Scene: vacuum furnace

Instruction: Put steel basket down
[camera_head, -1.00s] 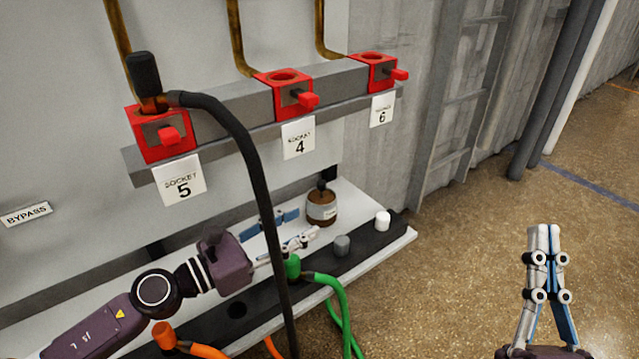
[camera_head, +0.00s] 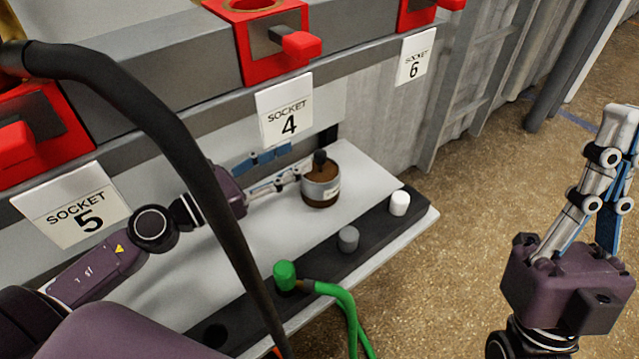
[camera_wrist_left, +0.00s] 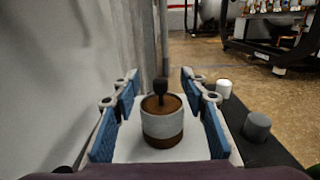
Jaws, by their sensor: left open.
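A small round container, brown with a pale grey band and a black knob on top, appears to be the steel basket (camera_head: 321,188). It stands upright on the white shelf (camera_head: 264,232) below the Socket 4 sign. In the left wrist view the basket (camera_wrist_left: 162,125) shows between the two blue-padded fingers, with gaps on both sides. My left gripper (camera_head: 297,161) is open, its fingertips close to the knob in the head view. Contact there cannot be told. My right gripper (camera_head: 619,112) is raised at the right, its fingertips together and empty, away from the shelf.
A black strip along the shelf's front holds a grey plug (camera_head: 348,238), a white plug (camera_head: 399,203) and a green plug with hose (camera_head: 285,275). A thick black hose (camera_head: 180,140) crosses in front of my left arm. Red sockets (camera_head: 275,38) overhang the shelf.

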